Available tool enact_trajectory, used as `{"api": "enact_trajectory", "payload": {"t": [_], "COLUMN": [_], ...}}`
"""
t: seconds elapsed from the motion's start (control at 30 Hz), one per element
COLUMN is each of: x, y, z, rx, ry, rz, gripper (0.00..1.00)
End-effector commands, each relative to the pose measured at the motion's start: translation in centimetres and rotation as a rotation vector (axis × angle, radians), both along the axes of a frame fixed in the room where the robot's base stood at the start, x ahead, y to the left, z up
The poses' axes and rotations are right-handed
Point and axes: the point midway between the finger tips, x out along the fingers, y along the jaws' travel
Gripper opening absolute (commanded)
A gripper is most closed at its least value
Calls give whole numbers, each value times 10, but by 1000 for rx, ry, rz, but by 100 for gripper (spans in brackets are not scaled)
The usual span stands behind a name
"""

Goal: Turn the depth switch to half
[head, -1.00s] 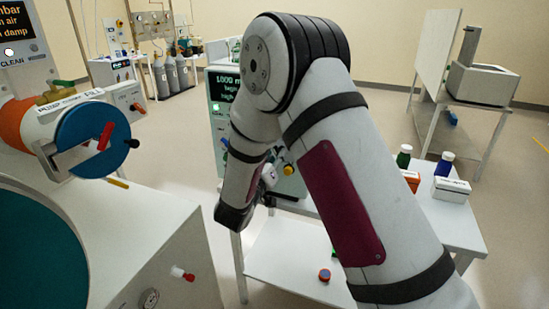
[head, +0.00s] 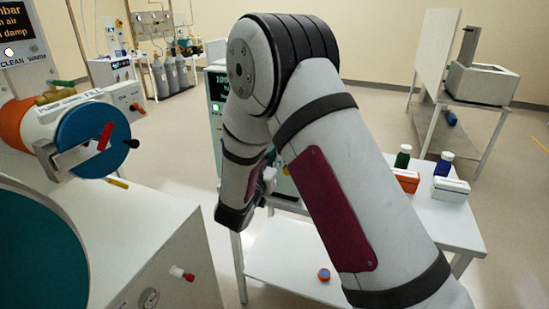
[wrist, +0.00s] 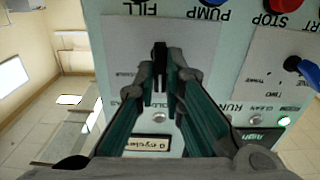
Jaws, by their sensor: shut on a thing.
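In the wrist view a pale control panel (wrist: 205,38) fills the middle, with its lettering upside down. My gripper (wrist: 161,78) reaches to a plate on it, its two teal-sided fingers closing in on a dark switch handle (wrist: 160,54). The gripper is shut on this handle. The lettering around it is too blurred or covered to read as depth or half, so its setting cannot be told. In the head view my arm hides the gripper and the switch; part of the panel's unit (head: 216,112) shows behind the arm.
A blue-handled switch (wrist: 301,68) and a red button (wrist: 283,4) sit beside my gripper. A green lamp (wrist: 284,121) is lit. Bottles (head: 403,157) and small boxes (head: 451,188) stand on the white table (head: 440,222). A chamber with a blue round door (head: 92,139) is at left.

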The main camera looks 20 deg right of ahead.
Motion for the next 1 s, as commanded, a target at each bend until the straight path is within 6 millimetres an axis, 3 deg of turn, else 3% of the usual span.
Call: {"api": "enact_trajectory", "payload": {"t": [0.4,0.5,0.53,0.87,1.0], "x": [0,0,0,-2,-12], "y": [0,0,0,1,11], "z": [0,0,0,0,0], "rx": [37,37,37,36,37], "ry": [-27,-27,-27,-26,-24], "rz": [0,0,0,1,5], "gripper": [0,28,30,30,30]}}
